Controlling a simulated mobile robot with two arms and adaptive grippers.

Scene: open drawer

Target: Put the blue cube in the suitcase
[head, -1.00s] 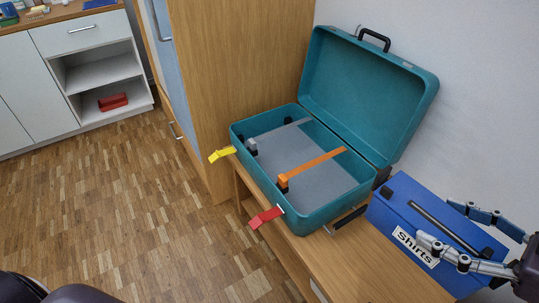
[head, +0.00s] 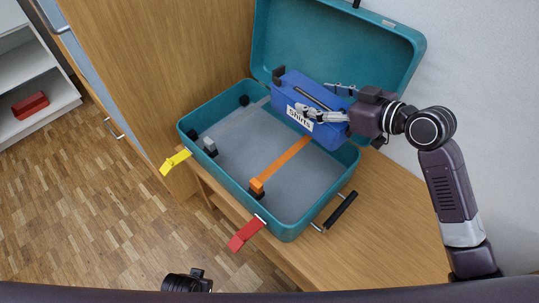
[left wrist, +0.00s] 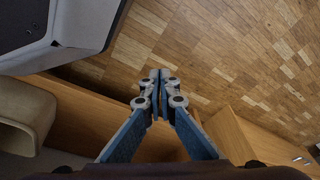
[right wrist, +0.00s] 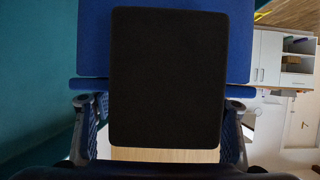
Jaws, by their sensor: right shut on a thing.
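The blue cube (head: 325,134) is a boxy blue bag with a black top handle and a white "Shirts" label. In the head view it is over the back part of the open teal suitcase (head: 222,186), close to the raised lid (head: 310,40). I cannot tell whether it touches the suitcase floor. My right gripper (head: 319,98) is shut on the cube at its top. The right wrist view shows the cube (right wrist: 257,20) beyond a black panel between the fingers. My left gripper (left wrist: 157,75) is shut and empty in the left wrist view.
Inside the suitcase, an orange strap (head: 285,162) crosses the grey floor; the front part is empty. Yellow (head: 174,162) and red (head: 246,234) latches stick out in front. The suitcase stands on a wooden bench (head: 385,225) beside a wooden cabinet (head: 165,70).

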